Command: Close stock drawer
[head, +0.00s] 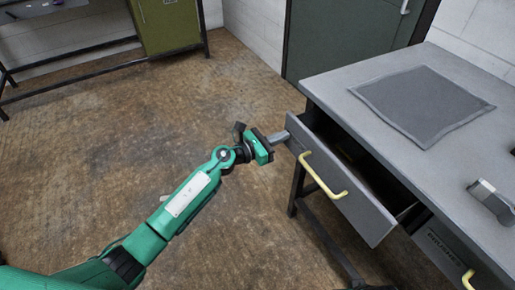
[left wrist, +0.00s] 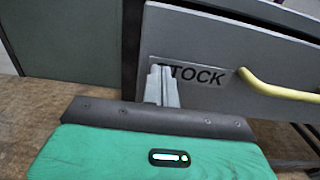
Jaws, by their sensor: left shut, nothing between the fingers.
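The stock drawer (head: 338,196) is grey with a yellow bar handle (head: 323,178) and stands pulled out from the grey table. In the left wrist view, its front (left wrist: 222,50) carries a label (left wrist: 205,76) reading "STOCK", its first letter partly covered by my fingers. My left gripper (head: 279,137) is shut and empty, at the left end of the drawer front, left of the handle. In the left wrist view, the fingertips (left wrist: 161,72) overlap the label's left end; I cannot tell whether they touch. My right gripper is not in view.
The table top (head: 350,71) holds a dark grey mat (head: 422,104) and a grey metal object (head: 491,202) at the right. A second drawer (head: 447,250) with a yellow handle sits to the right. A green door (head: 345,38) is behind. Open brown floor (head: 110,130) lies to the left.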

